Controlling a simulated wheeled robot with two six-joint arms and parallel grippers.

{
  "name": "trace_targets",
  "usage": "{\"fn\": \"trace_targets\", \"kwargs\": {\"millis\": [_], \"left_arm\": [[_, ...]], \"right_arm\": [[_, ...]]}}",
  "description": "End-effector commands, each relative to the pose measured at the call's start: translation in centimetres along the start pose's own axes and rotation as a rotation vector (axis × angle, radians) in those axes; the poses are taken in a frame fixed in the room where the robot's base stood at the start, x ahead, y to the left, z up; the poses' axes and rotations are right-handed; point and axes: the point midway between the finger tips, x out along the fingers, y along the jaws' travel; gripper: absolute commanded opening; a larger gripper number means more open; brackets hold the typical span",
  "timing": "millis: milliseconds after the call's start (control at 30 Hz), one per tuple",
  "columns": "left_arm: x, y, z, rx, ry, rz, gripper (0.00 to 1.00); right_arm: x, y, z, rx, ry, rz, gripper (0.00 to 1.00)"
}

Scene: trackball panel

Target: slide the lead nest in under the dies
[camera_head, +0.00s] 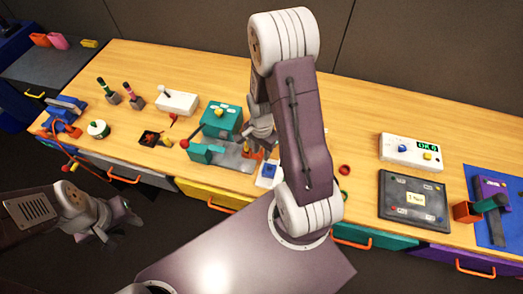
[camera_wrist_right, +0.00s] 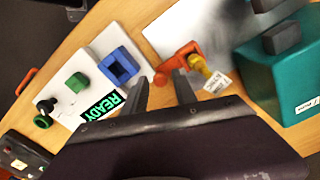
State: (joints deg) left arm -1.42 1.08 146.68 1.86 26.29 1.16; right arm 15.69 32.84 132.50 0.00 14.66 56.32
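The teal press (camera_head: 221,119) stands on the bench, with a bare grey plate (camera_head: 233,160) in front of it. In the right wrist view the press (camera_wrist_right: 292,80) is at the right, with grey blocks (camera_wrist_right: 282,38), apparently the dies. An orange piece (camera_wrist_right: 176,61) with a yellow knob (camera_wrist_right: 198,66) and a white tag, apparently the lead nest, lies at the plate's edge. My right gripper (camera_wrist_right: 162,80) is open, its fingertips just short of the orange piece; I cannot tell whether they touch. My left gripper (camera_head: 121,217) hangs in front of the bench, apart from everything; its opening is unclear.
A white box with a blue socket (camera_wrist_right: 119,66), a green button and a READY display sits beside the orange piece. A dark panel (camera_head: 413,200) and a white box reading OK (camera_head: 411,151) stand at the right. My right arm hides the bench's middle.

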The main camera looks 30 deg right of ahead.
Motion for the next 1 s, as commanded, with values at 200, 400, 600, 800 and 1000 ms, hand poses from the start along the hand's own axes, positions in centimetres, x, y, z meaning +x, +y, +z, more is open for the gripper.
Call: {"fn": "trace_targets", "kwargs": {"millis": [200, 400, 600, 800, 1000], "left_arm": [[0.00, 0.00, 0.00, 0.000, 0.000, 0.000, 0.36], [0.00, 0.00, 0.00, 0.000, 0.000, 0.000, 0.36], [-0.01, 0.00, 0.00, 0.000, 0.000, 0.000, 0.36], [-0.01, 0.00, 0.00, 0.000, 0.000, 0.000, 0.36], [-0.02, 0.00, 0.00, 0.000, 0.000, 0.000, 0.36]], "right_arm": [[-0.02, -0.01, -0.01, 0.000, 0.000, 0.000, 0.00], [-0.03, -0.01, -0.01, 0.000, 0.000, 0.000, 0.00], [-0.05, -0.02, -0.01, 0.000, 0.000, 0.000, 0.00], [-0.06, -0.02, -0.01, 0.000, 0.000, 0.000, 0.00], [-0.07, -0.03, -0.02, 0.000, 0.000, -0.001, 0.00]]}}
